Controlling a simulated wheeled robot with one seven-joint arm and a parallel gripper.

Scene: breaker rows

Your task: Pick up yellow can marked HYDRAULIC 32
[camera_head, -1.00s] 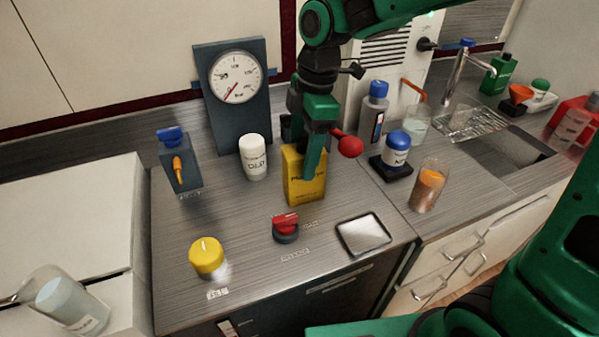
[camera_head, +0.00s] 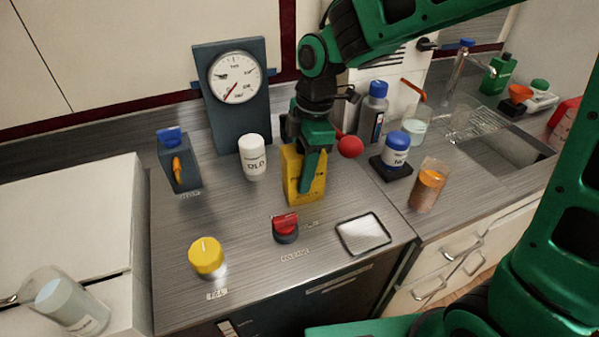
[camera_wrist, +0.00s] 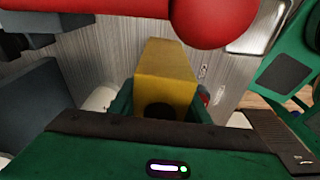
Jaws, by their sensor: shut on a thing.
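The yellow can (camera_head: 292,180) stands upright on the grey counter, with dark lettering on its front that is partly covered and too blurred to read fully. My gripper (camera_head: 308,182) comes down from above and is shut on the can, with one green finger across its front right side. In the wrist view the yellow can (camera_wrist: 165,75) sits between the green fingers (camera_wrist: 160,103), its dark round cap close to the palm. I cannot tell whether the can's base is touching the counter.
A red ball-ended lever (camera_head: 350,146) is close right of my gripper, and its red ball (camera_wrist: 215,20) looms in the wrist view. A white bottle (camera_head: 252,157) stands left of the can. A red knob (camera_head: 286,228) and a yellow knob (camera_head: 206,257) are in front. A square tray (camera_head: 363,234) lies front right.

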